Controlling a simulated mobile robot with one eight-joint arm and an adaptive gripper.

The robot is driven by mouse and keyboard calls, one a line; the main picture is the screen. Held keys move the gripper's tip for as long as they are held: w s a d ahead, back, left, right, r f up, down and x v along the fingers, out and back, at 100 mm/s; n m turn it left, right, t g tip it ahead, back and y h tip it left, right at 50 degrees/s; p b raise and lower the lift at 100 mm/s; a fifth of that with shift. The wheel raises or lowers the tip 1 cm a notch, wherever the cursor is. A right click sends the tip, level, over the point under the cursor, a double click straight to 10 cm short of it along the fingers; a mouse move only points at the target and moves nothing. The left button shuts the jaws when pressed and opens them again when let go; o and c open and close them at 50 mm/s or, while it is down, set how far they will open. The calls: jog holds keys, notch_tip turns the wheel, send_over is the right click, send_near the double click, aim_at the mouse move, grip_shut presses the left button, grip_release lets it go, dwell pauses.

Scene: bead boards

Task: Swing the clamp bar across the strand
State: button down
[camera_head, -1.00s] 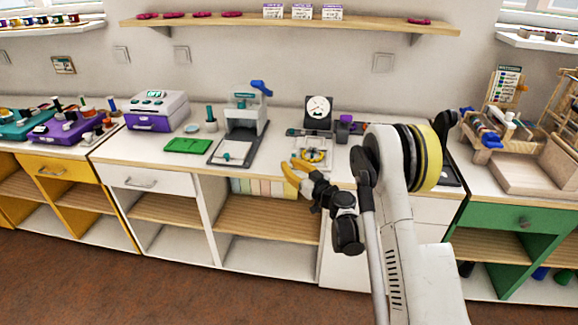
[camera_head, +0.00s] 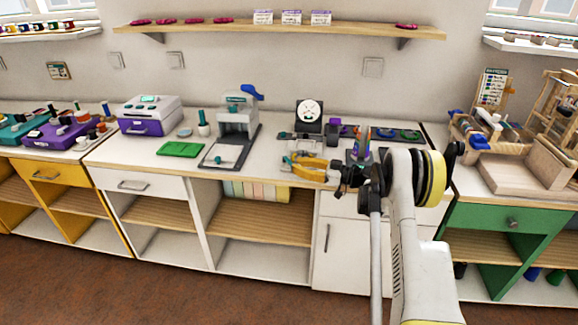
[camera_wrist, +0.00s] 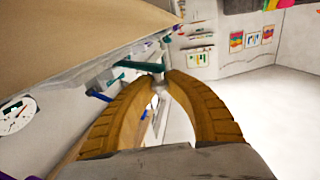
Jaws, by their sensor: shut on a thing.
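My gripper (camera_head: 289,163) has yellow-orange fingers and reaches from the right over the front of the white counter, low and close to its top. In the wrist view its fingertips (camera_wrist: 165,82) come together on a small pale grey piece (camera_wrist: 162,90). Most of that piece is hidden between the fingers. A teal bar (camera_wrist: 142,66) shows just beyond the tips. I cannot tell which part is the clamp bar, and I cannot make out the strand. In the head view the fingers cover much of the small fixture there.
A black stand with a white dial (camera_head: 309,113) is behind my gripper. A grey press with a blue lever (camera_head: 237,118) and a green mat (camera_head: 180,149) are to the left. A dark strip with coloured rings (camera_head: 385,134) and a wooden tray (camera_head: 500,172) are to the right.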

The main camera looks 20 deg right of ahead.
jog(key=shift+d+r+n+g+y, duration=0.1)
jog(key=shift+d+n+g+y, duration=0.2)
jog(key=shift+d+g, duration=0.1)
jog(key=c, duration=1.4)
grip_release()
jog(key=shift+o, duration=0.2)
jog(key=shift+s+d, duration=0.1)
jog(key=v, duration=1.1)
jog(key=shift+s+d, duration=0.15)
jog(key=shift+d, duration=0.2)
